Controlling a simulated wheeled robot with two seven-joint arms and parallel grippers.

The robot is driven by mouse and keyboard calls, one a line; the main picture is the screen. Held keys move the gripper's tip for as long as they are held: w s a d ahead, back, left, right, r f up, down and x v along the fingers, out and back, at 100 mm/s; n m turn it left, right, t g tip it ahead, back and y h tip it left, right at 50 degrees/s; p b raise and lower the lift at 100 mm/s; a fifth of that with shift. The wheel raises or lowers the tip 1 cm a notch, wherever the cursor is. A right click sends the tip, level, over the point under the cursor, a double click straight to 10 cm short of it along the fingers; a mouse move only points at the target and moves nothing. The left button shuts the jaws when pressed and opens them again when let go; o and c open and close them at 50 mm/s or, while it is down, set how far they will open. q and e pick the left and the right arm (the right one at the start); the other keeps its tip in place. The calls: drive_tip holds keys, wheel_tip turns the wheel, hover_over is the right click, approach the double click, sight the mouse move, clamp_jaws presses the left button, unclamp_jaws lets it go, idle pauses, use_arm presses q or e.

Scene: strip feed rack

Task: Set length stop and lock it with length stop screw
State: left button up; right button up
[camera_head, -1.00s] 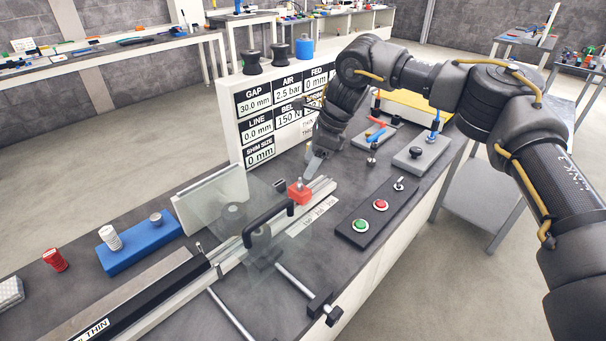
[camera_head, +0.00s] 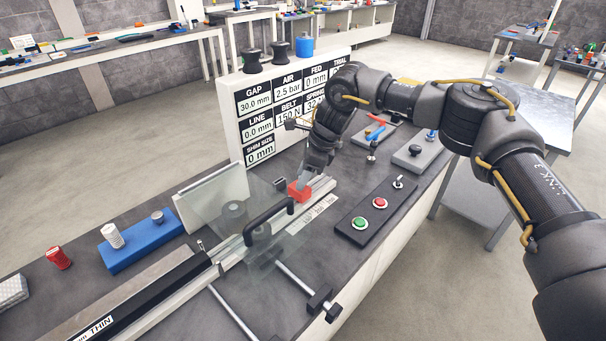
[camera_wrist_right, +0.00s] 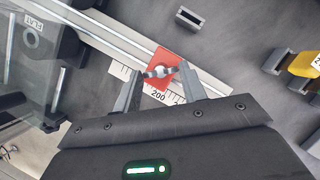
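The length stop is a red block (camera_head: 298,191) on the pale rail, beside a printed scale. In the right wrist view the red block (camera_wrist_right: 162,83) sits near the 200 mark, with the silver winged length stop screw (camera_wrist_right: 159,72) on top. My right gripper (camera_head: 305,182) points down over the block. In the wrist view its two fingers (camera_wrist_right: 160,73) are spread, one on each side of the screw. The screw's wings are close to the fingertips; firm contact cannot be made out. The screw is hidden in the head view. My left gripper is not in view.
A clear guard with a black handle (camera_head: 268,222) stands just left of the block. A button panel (camera_head: 374,209) with red and green buttons lies to the right. The display board (camera_head: 238,134) stands behind. A blue block (camera_head: 140,245) lies at left.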

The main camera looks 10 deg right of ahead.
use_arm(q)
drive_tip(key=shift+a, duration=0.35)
use_arm(e)
drive_tip(key=shift+c, duration=1)
